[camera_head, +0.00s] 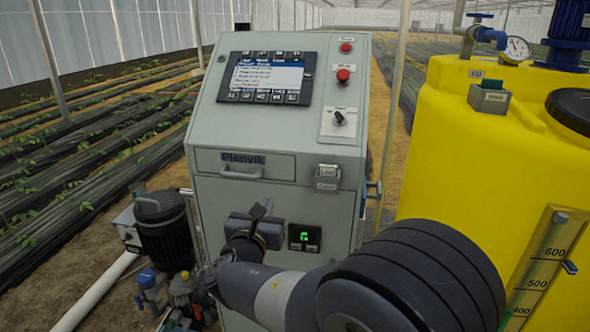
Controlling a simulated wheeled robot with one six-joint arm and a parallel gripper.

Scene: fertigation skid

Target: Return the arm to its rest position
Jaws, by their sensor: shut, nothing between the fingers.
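My gripper (262,209) is in front of the lower front face of the grey control cabinet (215,178). Its dark fingers point up and away from me, and they look shut with nothing held. My arm comes in from the lower right and hides the lower right part of the cabinet. I cannot tell how far the fingertips are from the cabinet face.
The cabinet has a screen (266,77), red buttons (344,75), a selector switch (339,118), a drawer handle (240,173) and a small green display (304,238). A yellow tank (450,150) stands close at right. A black pump (163,228) and white pipe (95,292) lie left.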

